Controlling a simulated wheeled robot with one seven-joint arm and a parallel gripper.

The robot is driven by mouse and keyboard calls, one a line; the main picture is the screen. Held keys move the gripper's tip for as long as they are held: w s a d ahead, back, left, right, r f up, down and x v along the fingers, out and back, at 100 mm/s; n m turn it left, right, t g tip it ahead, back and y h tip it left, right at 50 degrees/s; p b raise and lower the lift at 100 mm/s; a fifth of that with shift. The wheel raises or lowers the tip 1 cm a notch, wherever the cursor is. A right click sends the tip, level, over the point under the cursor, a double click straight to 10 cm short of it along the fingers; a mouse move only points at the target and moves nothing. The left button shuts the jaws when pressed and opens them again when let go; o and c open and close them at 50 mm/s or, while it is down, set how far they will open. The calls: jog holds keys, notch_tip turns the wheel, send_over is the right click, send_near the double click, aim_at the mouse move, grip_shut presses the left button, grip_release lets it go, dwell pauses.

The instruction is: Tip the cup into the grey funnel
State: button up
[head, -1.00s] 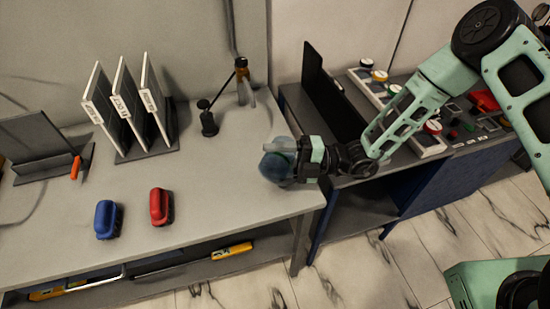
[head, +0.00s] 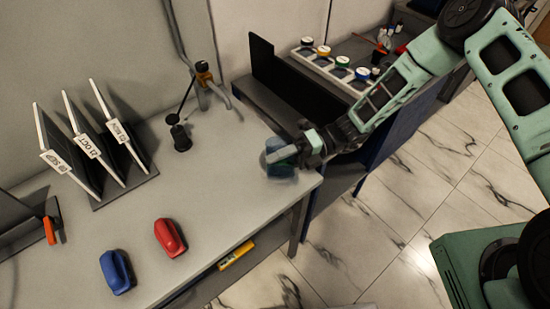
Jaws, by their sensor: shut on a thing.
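My gripper (head: 288,152) is at the right end of the grey bench, shut on a dark blue, see-through cup (head: 277,168). The cup is at the bench's right corner and looks roughly upright. It is partly hidden by the fingers, and I cannot tell whether its base touches the bench top or what is inside it. I cannot pick out a grey funnel for certain in the head view.
The grey bench (head: 215,195) holds a red block-like object (head: 170,238), a blue one (head: 116,271), a rack of labelled panels (head: 125,190) and a small black stand (head: 180,136). An amber-topped fitting (head: 204,72) is behind. A dark cabinet (head: 395,135) stands right.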

jog(key=shift+s+f+n+t+h, duration=0.15)
jog(key=shift+f+n+t+h, duration=0.2)
jog(key=shift+n, duration=0.65)
jog(key=shift+f+n+t+h+b, duration=0.15)
jog(key=shift+n+t+h+b, duration=0.25)
jog(key=shift+n, duration=0.6)
jog(key=shift+r+n+t+p, duration=0.2)
jog(key=shift+n+t+p, duration=0.05)
jog(key=shift+n+p, duration=0.15)
jog(key=shift+w+r+n+t+h, duration=0.15)
jog(key=shift+w+n+t+h, duration=0.2)
jog(key=shift+n+t, duration=0.6)
jog(key=n, duration=0.1)
jog(key=w+n+t+b, duration=0.1)
jog(key=n, duration=0.1)
jog(key=shift+w+d+r+t, duration=0.1)
jog(key=shift+w+r+t, duration=0.05)
jog(key=shift+w+t, duration=0.15)
jog(key=shift+w+r+n+t+b, duration=0.1)
jog(key=shift+w+n+t+b, duration=0.2)
jog(key=shift+n+b, duration=0.35)
jog(key=shift+w+r, duration=0.1)
